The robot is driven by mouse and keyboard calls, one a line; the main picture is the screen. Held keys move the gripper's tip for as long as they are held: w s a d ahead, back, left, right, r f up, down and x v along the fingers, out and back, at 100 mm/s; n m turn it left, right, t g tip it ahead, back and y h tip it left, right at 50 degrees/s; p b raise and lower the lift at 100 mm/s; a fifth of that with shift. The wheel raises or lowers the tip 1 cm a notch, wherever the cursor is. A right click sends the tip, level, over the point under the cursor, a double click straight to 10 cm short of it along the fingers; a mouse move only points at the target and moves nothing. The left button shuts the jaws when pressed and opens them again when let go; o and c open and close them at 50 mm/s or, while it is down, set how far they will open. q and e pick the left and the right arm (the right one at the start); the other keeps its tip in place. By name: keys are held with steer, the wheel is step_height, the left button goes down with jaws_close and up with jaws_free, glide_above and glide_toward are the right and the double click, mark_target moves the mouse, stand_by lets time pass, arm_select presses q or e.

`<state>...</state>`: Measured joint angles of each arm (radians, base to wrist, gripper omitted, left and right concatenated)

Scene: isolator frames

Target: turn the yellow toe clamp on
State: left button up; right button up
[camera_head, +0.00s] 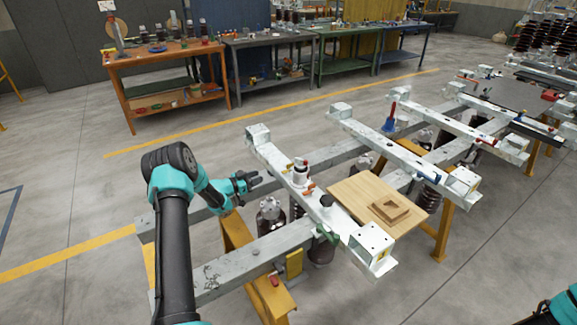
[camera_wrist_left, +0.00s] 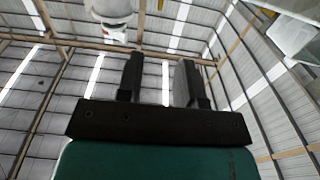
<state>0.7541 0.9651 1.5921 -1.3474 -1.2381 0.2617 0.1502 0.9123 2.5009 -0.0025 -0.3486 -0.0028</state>
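My left gripper (camera_head: 254,179) is open and empty, left of the near white cross beam (camera_head: 335,222); a gap shows between its two black fingers in the left wrist view (camera_wrist_left: 160,78). Small clamps with orange-red handles (camera_head: 309,188) sit on that beam, to the right of the gripper and apart from it. A small yellow part (camera_head: 290,167) shows among them; it is too small to tell its exact shape or whether its handle is turned. A yellow block (camera_head: 294,264) also stands at the front rail. My right gripper is out of view.
A wooden board (camera_head: 350,192) with a small wooden block (camera_head: 390,210) lies over the beams. A white cylinder (camera_head: 301,173) stands near the clamps. Grey rails (camera_head: 250,268) rest on yellow trestles (camera_head: 240,238). Workbenches (camera_head: 165,60) stand far behind, across clear floor.

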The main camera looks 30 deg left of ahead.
mark_target(289, 164)
arm_select(q)
steer(key=x, duration=1.6)
steer(key=shift+w+d, duration=0.1)
steer(key=shift+w, duration=0.05)
jaws_close()
